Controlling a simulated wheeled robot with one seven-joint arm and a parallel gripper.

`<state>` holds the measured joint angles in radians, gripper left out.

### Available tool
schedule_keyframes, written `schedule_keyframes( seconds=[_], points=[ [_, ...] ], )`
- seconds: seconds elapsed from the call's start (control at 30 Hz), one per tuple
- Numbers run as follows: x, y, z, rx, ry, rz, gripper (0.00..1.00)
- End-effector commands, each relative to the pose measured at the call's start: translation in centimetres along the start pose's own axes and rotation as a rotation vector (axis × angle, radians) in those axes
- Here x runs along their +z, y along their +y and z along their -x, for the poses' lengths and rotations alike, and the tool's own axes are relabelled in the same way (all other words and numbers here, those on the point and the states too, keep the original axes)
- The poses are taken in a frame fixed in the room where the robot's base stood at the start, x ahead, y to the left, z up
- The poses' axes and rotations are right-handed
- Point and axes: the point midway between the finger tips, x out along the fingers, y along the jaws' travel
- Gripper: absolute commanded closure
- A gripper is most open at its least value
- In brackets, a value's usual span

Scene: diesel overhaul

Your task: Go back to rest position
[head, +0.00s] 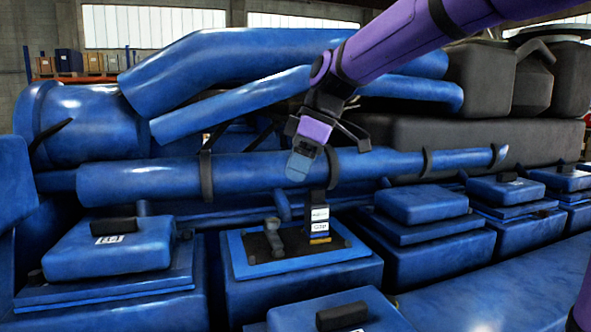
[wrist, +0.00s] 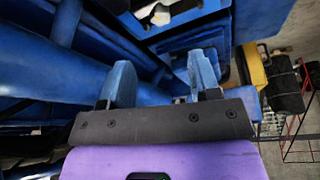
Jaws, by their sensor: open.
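My gripper (head: 298,172) hangs from my purple arm in front of the long blue pipe, above the opened cylinder housing. In the wrist view its two blue fingers (wrist: 161,80) stand apart with nothing between them. The opened housing (head: 235,258) has a dark recess holding a grey metal part (head: 273,238). An upright black piece with white and yellow labels (head: 319,228) stands at the right of the recess. The gripper is above these parts and appears apart from them.
The blue engine fills the scene, with a long horizontal pipe (head: 140,183) close behind my gripper. Closed covers stand left (head: 75,247) and right (head: 420,203). A loose-looking cover with a black handle (head: 380,318) is in front. A red frame (wrist: 283,140) shows in the wrist view.

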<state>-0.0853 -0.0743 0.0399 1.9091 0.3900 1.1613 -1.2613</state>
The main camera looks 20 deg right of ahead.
Motion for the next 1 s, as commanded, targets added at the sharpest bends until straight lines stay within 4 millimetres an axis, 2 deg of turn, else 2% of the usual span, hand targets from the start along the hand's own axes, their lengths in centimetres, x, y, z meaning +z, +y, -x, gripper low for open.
schedule_keyframes(
  seconds=[0.23, 0.37, 0.47, 0.7, 1.0],
  points=[
    [0.1, -0.2, 0.1, 0.004, -0.002, -0.008, 0.43],
    [1.4, -1.6, 0.8, 0.035, -0.016, -0.083, 0.43],
    [3.5, -3.6, 1.6, 0.086, -0.033, -0.203, 0.43],
    [9.6, -9.6, 2.6, 0.246, -0.05, -0.56, 0.43],
    [16.7, -16.2, 1.6, 0.438, 0.009, -0.967, 0.43]
  ],
)
